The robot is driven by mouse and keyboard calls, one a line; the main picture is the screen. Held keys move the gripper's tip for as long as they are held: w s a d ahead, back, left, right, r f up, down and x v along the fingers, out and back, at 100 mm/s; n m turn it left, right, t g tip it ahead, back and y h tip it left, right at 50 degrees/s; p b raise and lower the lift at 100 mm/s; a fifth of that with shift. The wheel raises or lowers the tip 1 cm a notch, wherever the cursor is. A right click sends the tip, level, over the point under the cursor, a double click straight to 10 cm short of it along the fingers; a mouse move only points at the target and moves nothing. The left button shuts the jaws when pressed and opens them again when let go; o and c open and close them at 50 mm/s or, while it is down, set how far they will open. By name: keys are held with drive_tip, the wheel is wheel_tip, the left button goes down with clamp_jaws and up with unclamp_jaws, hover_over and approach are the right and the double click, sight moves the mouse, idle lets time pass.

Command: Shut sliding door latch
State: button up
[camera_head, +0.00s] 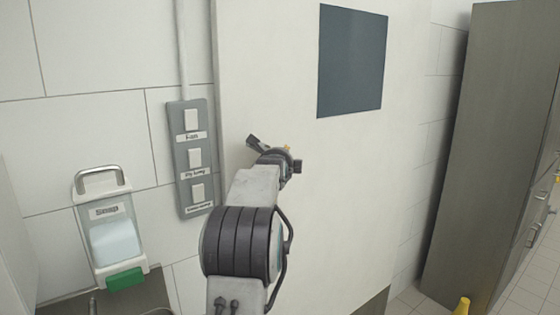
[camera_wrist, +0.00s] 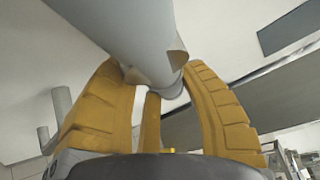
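A white door panel (camera_head: 300,50) with a dark square window (camera_head: 352,60) stands in front of me. My gripper (camera_head: 287,151) is at the door's face, left of and below the window, mostly hidden behind my own wrist. In the wrist view my gripper's yellow fingers (camera_wrist: 155,75) rise on both sides of a thick grey bar (camera_wrist: 125,30), with the bar's end between the fingertips. The bar looks like part of the door's latch or handle. Whether the fingers press on it cannot be told. The latch itself is not clearly visible in the head view.
A grey switch panel (camera_head: 190,158) is on the tiled wall left of the door. A soap dispenser (camera_head: 112,235) hangs lower left. A tall grey cabinet (camera_head: 490,140) stands at the right. Tiled floor is visible between door and cabinet.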

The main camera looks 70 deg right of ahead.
clamp_jaws()
